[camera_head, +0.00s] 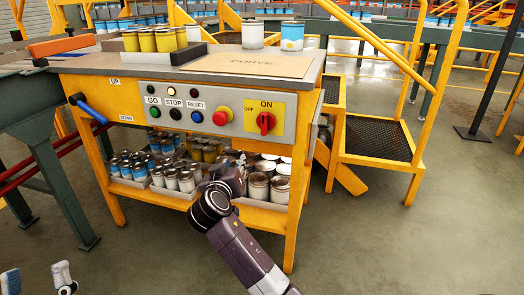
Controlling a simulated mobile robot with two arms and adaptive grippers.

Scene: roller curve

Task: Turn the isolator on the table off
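The isolator (265,123) is a red rotary handle on a yellow plate at the right of the table's front panel. OFF is printed to its upper left and ON above it. The handle looks upright, in line with ON. My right gripper (228,172) is below and left of the isolator, in front of the lower shelf and apart from the handle. My wrist partly hides its fingers, so its opening is unclear.
A red emergency button (223,115) sits just left of the isolator, with several small buttons beyond. The table (210,65) carries cans and a cardboard sheet. Cans in trays fill the lower shelf. Yellow steps (375,140) stand at the right. The right foreground floor is clear.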

